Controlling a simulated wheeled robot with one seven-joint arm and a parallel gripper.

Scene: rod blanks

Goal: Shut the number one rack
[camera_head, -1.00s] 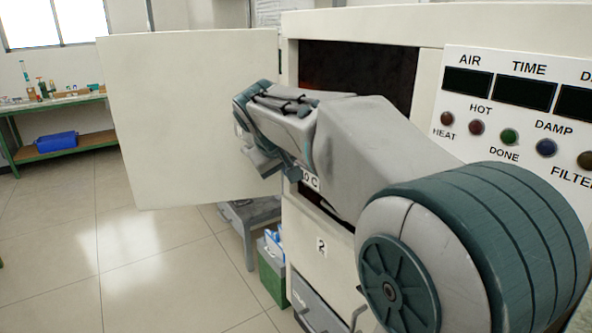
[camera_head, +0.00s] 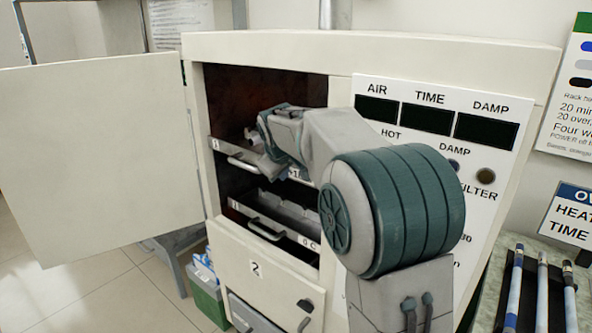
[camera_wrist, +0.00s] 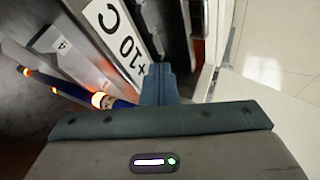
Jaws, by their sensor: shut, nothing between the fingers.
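Two grey racks sit one above the other in the open white oven. The upper rack (camera_head: 226,151) has a bar handle and a small number tag too small to read surely. The lower rack (camera_head: 238,208) also has a bar handle and a tag; I cannot tell which is number one. My gripper (camera_head: 268,166) is shut and empty, in front of the upper rack, hiding part of its front. In the wrist view its fingers (camera_wrist: 158,84) are beside a white "+10 C" label (camera_wrist: 118,40). Whether they touch the rack is unclear.
The oven door (camera_head: 100,155) stands wide open at left. The control panel (camera_head: 440,115) is at right. Rods (camera_head: 542,290) lie on a bench at lower right. Glowing-ended rods (camera_wrist: 100,99) show in the wrist view.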

